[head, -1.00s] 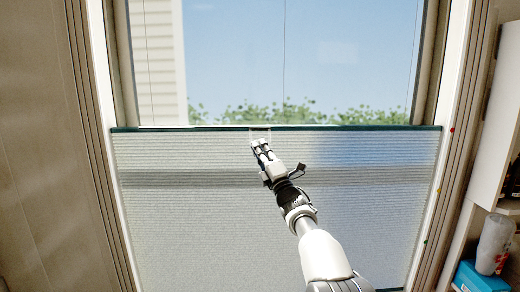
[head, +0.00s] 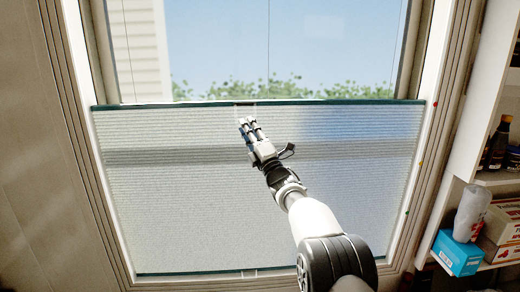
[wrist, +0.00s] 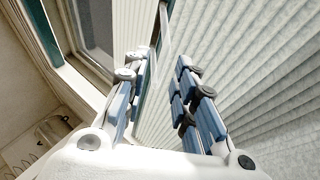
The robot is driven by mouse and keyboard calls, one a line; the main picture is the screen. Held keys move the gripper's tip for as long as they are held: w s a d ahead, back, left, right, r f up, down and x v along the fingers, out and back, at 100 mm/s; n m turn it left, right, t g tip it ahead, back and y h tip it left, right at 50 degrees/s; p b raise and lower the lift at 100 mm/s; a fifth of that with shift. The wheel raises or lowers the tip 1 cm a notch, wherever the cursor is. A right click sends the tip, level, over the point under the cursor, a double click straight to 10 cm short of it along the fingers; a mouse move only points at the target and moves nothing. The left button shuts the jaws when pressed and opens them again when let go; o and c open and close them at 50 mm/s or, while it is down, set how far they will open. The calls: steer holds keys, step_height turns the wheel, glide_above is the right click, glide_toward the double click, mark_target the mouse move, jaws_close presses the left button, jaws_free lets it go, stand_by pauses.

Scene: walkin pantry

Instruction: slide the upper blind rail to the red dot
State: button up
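The blind's dark green upper rail (head: 330,101) runs level across the window in the head view, with pale pleated fabric (head: 200,200) below it. A small clear handle (head: 246,106) sits at its middle. A red dot (head: 435,104) is on the right frame, almost level with the rail's right end. My gripper (head: 247,122) is just below the handle, in front of the fabric. A narrow teal strip, probably the rail (wrist: 167,20), shows beyond the fingertips. Contact with the handle is not visible.
The lower rail (head: 190,273) lies near the sill.

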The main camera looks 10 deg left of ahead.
steer(key=v, duration=0.9)
steer(key=shift+s+d+f, duration=0.2)
steer(key=shift+s+f, duration=0.05)
steer(key=s+d+r+m+h, duration=0.2)
steer(key=d+r+m+h, duration=0.3)
steer(key=d+m+h, duration=0.35)
steer(key=s+d+f+m+g+h, duration=0.2)
steer(key=s+d+m+g+h, duration=0.15)
steer(key=s+d+m, duration=0.55)
steer(key=s+d+f+m+g+h, duration=0.1)
steer(key=s+d+f+m+g, duration=0.2)
steer(key=s, duration=1)
steer(key=s+d+f+m+g+h, duration=0.1)
steer(key=s+d+f+m+g, duration=0.2)
steer(key=s+f, duration=0.4)
steer(key=s+d+f+m+g+h, duration=0.1)
steer(key=s+f+m+g, duration=0.3)
steer(key=s, duration=1.6)
steer(key=shift+s+d+f+m, duration=0.3)
steer(key=shift+d+f+m, duration=0.25)
steer(key=shift+d+f, duration=0.4)
